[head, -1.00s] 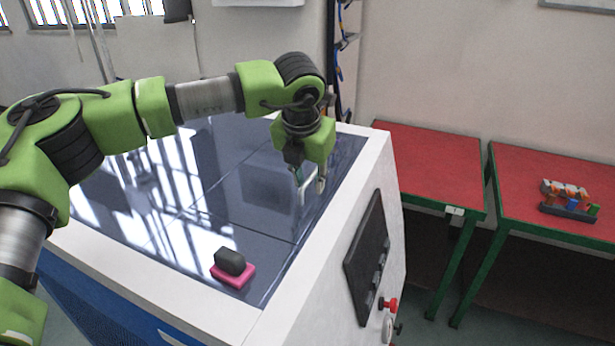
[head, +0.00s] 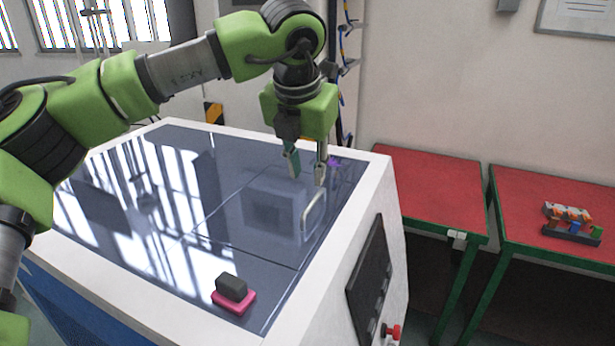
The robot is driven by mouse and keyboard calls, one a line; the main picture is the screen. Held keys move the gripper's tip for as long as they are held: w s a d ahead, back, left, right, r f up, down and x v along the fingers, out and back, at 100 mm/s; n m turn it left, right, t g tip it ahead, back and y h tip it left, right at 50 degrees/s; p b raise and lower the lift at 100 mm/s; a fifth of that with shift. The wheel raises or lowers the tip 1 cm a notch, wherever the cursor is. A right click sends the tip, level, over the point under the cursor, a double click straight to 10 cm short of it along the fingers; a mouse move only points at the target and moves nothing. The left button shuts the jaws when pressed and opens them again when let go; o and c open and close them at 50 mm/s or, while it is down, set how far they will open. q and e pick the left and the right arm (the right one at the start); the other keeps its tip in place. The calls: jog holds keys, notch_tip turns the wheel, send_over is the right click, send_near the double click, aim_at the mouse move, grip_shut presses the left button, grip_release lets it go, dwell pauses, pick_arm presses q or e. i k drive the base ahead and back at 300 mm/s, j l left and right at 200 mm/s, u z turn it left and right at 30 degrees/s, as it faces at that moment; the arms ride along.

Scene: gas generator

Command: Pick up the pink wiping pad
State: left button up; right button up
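The pink wiping pad (head: 234,302) lies flat near the front corner of the machine's dark glossy top (head: 200,240). A dark grey block-shaped grip (head: 231,287) sits on top of it. My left gripper (head: 307,180) points down above the back right part of the top, well behind and to the right of the pad. Its two fingers are apart with nothing between them. My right gripper is not in the picture.
A small purple item (head: 333,162) lies near the back right edge. Two red tables (head: 430,190) stand to the right, one with a rack of colored parts (head: 571,224).

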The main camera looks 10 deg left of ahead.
aim_at(232, 292)
jog(key=k+l, duration=0.15)
jog(key=k, duration=0.35)
jog(key=k+l, duration=0.15)
jog(key=k, duration=0.3)
jog(key=k+l, duration=0.15)
jog(key=k, duration=0.35)
